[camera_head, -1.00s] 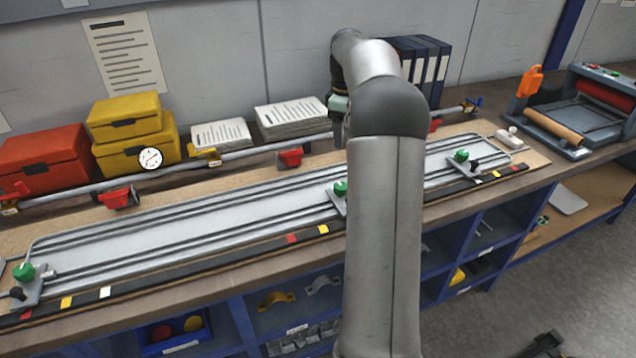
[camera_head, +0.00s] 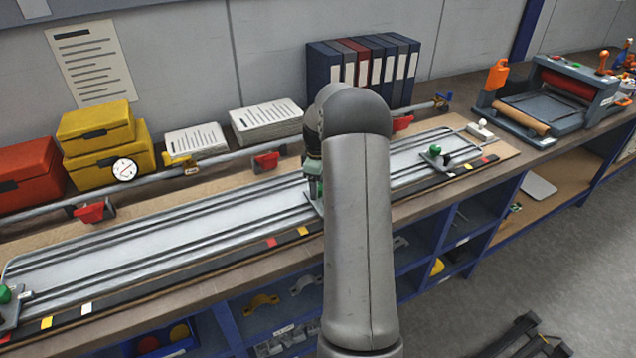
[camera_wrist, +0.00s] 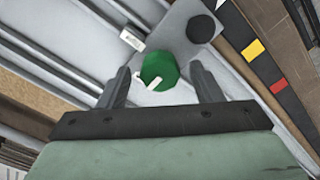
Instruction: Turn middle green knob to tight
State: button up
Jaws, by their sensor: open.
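The middle green knob (camera_wrist: 158,69) shows in the wrist view, round, with a white pointer mark on its near side. It sits on a grey bracket (camera_wrist: 180,44) on the silver track, beside a white label (camera_wrist: 131,40). My gripper (camera_wrist: 160,72) is open, one finger on each side of the knob, with small gaps visible; I cannot tell whether either finger touches it. In the head view my gripper (camera_head: 314,190) is down at the middle bracket, and the arm and gripper hide most of the knob.
Other green knobs stand at the track's left end (camera_head: 5,293) and right end (camera_head: 436,149). A black knob (camera_wrist: 201,28) is on the same bracket. Red clamps (camera_head: 266,160) line the rail behind. Yellow boxes (camera_head: 98,150), paper stacks (camera_head: 265,120) and binders (camera_head: 365,70) stand at the back.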

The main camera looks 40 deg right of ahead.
jog(key=shift+f, duration=0.15)
jog(key=c, duration=1)
